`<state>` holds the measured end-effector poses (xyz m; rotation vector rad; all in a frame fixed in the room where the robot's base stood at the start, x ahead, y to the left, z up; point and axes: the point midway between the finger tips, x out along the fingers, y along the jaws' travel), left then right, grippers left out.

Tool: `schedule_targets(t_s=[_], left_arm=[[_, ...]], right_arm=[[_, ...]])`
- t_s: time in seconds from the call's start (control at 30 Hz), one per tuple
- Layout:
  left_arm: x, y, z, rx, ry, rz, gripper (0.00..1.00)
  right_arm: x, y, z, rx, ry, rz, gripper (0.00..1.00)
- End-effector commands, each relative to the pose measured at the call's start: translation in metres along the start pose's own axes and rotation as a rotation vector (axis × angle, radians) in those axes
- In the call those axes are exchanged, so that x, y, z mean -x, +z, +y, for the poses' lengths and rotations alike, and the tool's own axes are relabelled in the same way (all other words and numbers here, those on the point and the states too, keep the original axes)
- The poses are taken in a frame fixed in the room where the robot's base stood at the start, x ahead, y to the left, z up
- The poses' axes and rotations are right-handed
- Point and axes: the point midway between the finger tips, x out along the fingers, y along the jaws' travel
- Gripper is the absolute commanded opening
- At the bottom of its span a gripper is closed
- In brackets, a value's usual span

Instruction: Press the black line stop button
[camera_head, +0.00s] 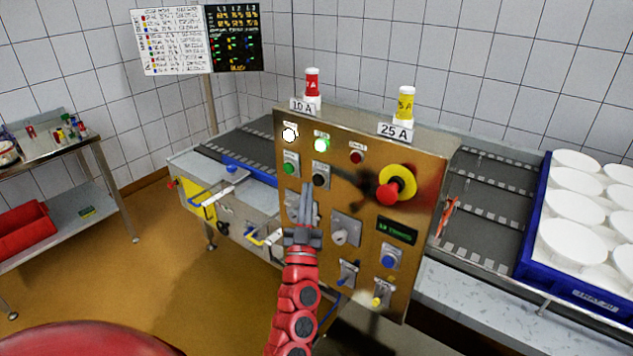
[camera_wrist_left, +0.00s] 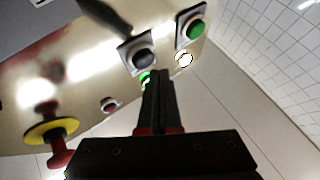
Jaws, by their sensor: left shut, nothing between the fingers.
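The black button (camera_head: 321,174) sits on a square grey plate in the upper part of the steel control panel (camera_head: 345,190), right of the green button (camera_head: 291,164). In the left wrist view the black button (camera_wrist_left: 143,61) lies just beyond the fingertips and slightly left of them. My left gripper (camera_head: 307,188) is shut and empty, its fingers pointing up in front of the panel just below and left of the black button. I cannot tell how far the fingertips are from the panel. My right gripper is in neither view.
Lit white (camera_head: 289,134) and green (camera_head: 322,144) lamps and a dark red lamp (camera_head: 356,157) are above. A red emergency stop (camera_head: 391,191) on yellow is to the right. Switches fill the lower panel. A conveyor (camera_head: 480,210) with a blue crate (camera_head: 525,262) of white moulds stands right.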

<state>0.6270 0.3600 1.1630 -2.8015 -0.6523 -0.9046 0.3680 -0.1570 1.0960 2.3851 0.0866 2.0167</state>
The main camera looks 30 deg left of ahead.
Motion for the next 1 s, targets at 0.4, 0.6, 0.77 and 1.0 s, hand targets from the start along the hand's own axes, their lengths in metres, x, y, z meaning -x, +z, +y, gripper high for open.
schedule_targets(t_s=[0.4,0.6,0.77,1.0], left_arm=[[-0.0048,0.0028,0.0031,0.000,0.000,0.001,0.00],[-0.0063,0.0041,0.0043,0.000,0.000,0.000,0.00],[-0.0061,0.0041,0.0043,0.000,0.000,0.000,0.00],[-0.0072,0.0051,0.0051,0.000,0.000,0.000,0.00]], right_arm=[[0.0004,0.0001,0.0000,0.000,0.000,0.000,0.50],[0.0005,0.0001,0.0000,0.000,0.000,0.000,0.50],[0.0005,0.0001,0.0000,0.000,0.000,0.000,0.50],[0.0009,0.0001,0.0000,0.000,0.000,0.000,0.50]])
